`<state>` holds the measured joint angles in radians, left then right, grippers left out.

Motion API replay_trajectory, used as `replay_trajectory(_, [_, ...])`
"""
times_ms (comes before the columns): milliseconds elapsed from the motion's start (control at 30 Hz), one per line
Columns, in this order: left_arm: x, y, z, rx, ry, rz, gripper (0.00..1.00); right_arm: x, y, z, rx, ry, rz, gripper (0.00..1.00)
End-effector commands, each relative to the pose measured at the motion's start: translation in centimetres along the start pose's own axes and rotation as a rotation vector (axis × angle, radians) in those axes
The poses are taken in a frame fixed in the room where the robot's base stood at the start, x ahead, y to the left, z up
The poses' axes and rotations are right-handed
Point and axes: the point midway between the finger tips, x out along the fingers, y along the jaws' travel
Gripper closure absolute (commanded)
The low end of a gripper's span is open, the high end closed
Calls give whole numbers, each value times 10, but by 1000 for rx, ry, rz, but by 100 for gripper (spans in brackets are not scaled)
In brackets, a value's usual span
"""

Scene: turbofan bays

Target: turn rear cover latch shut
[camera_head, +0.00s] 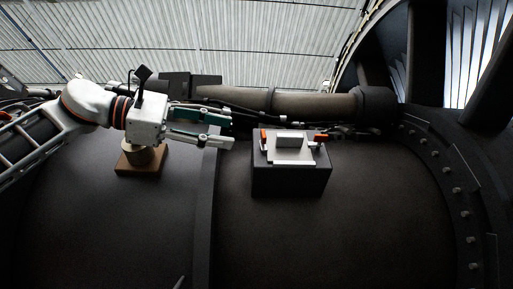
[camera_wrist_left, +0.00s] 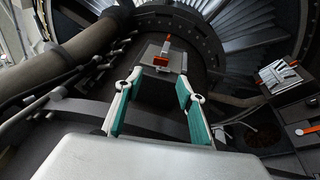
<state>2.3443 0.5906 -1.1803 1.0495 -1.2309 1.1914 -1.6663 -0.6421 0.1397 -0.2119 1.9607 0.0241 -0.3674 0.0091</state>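A dark box (camera_head: 290,180) stands on the dark curved casing in the middle of the head view. On its top is a pale plate and bracket (camera_head: 289,142) with a small orange part at each side. My left gripper (camera_head: 231,131) is to the left of this box, apart from it, with its green-padded fingers spread and nothing between them. In the left wrist view the open fingers (camera_wrist_left: 155,88) point towards a grey box with an orange part (camera_wrist_left: 160,61) on it, beyond the tips. I cannot tell which part is the rear cover latch. My right gripper is not in view.
A brown block with a brass-coloured cylinder (camera_head: 140,155) sits below my left wrist. A thick pipe (camera_head: 310,105) and cables run behind the box. A raised rib (camera_head: 205,200) crosses the casing. A bolted flange (camera_head: 460,190) curves at right. The casing in front is bare.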

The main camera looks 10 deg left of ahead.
Motion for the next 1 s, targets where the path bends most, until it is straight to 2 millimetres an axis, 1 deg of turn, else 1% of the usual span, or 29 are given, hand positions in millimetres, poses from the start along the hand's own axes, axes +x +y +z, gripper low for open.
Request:
replay_trajectory(167, [16,0,1,0,-1,-3,61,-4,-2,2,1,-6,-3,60])
replay_trajectory(267, [32,0,2,0,-1,-3,61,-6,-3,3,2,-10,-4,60])
replay_trajectory(400, [54,0,1,-1,-1,-3,61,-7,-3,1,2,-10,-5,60])
replay_trajectory(600, [73,0,1,-1,-1,-2,61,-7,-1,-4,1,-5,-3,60])
replay_trajectory(733, [78,0,0,-1,-1,-1,61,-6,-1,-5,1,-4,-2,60])
replay_trajectory(933, [78,0,0,-1,-1,-1,61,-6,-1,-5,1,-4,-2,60])
replay_trajectory(967, [78,0,0,-1,-1,-1,64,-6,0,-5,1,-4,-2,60])
replay_trajectory(1000, [78,0,0,-1,-1,-1,74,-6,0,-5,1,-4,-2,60])
